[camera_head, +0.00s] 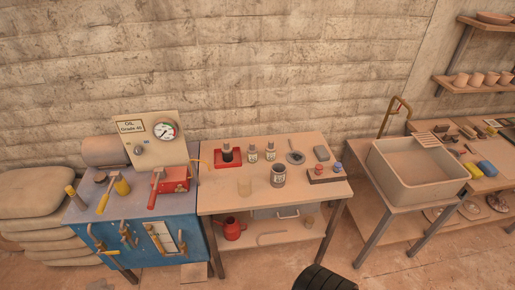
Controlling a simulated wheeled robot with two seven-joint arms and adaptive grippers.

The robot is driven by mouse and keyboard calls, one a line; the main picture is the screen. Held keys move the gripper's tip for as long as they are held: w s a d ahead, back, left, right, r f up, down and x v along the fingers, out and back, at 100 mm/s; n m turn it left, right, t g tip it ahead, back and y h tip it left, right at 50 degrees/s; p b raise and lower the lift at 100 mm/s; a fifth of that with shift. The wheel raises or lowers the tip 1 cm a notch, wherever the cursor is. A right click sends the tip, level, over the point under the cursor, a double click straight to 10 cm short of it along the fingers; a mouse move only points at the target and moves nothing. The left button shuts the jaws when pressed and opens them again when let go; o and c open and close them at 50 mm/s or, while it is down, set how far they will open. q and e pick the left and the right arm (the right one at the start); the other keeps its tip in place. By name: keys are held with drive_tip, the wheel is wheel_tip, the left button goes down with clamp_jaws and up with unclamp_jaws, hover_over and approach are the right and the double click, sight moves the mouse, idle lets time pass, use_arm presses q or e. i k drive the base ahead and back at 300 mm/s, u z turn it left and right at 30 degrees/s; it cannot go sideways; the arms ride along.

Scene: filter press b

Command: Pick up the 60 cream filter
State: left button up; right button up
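No filter that I can surely read as the 60 cream one shows, because the small labels are too small to read. A pale cream, see-through-looking cylinder (244,186) stands near the front left of the middle wooden table (225,206). A dark-topped jar with a pale label (278,175) stands to its right. Two small labelled bottles (253,153) (270,152) stand behind them. A dark cylinder (227,153) stands in a red tray at the back left of the table. Neither of my grippers is in view.
A blue press bench (144,240) with a gauge (165,131) and a red box (173,180) adjoins the table's left. A dark dish (295,157), a grey block (321,153) and a dark rack (326,175) occupy the table's right. A sink (418,171) stands farther right.

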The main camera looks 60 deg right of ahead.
sight(269, 149)
drive_tip(key=z, duration=0.35)
drive_tip(key=i, duration=0.85)
drive_tip(key=z, duration=0.55)
